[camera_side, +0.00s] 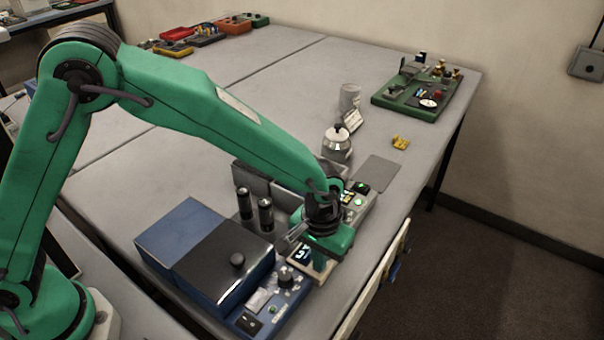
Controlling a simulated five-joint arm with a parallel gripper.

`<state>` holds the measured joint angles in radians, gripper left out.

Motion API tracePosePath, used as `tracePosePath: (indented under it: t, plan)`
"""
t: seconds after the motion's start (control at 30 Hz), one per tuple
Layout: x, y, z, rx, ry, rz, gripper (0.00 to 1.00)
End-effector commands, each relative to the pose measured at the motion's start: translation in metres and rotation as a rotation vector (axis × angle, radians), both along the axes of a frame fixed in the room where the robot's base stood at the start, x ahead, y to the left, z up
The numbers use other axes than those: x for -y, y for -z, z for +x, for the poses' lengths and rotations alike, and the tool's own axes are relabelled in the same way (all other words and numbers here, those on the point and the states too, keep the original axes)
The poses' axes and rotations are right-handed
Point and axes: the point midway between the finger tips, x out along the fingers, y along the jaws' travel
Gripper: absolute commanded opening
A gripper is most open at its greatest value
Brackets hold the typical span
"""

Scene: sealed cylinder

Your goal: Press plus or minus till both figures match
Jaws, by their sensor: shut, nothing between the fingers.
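My gripper (321,262) is shut and points down over a small light-edged panel at the table's front edge. A dark display (303,253) with pale lit marks shows just left of the fingers; its figure is too small to read. Behind the gripper, a grey unit (369,198) carries small green-lit parts, one a dark display (361,187). My gripper and wrist cover part of the panel, so I cannot make out the plus and minus buttons or whether the fingertips touch one.
A blue box with a black cover (222,262) and a knobbed blue panel (272,303) stand left of the gripper. Two dark cylinders (265,214) stand upright behind. A metal pot (337,144) and green tray (398,99) are farther back.

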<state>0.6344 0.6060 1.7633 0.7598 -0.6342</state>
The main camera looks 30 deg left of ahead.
Motion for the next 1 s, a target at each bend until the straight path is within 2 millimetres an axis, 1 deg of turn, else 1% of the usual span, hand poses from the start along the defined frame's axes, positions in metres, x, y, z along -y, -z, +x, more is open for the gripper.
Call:
tracePosePath:
  t: [0.03, 0.07, 0.23, 0.33, 0.47, 0.8, 1.0]
  plan:
    - [-0.003, 0.01, -0.004, -0.014, -0.001, 0.011, 0.0]
    - [-0.003, 0.01, -0.004, -0.014, -0.001, 0.01, 0.0]
    - [-0.003, 0.002, -0.004, -0.013, -0.001, 0.009, 0.0]
    - [-0.003, -0.008, -0.003, -0.011, -0.001, 0.008, 0.0]
    - [-0.001, -0.027, -0.001, -0.004, 0.0, 0.003, 0.0]
    - [0.0, -0.088, 0.0, 0.003, 0.0, -0.002, 0.0]
    - [0.0, -0.119, 0.0, 0.003, 0.0, -0.002, 0.0]
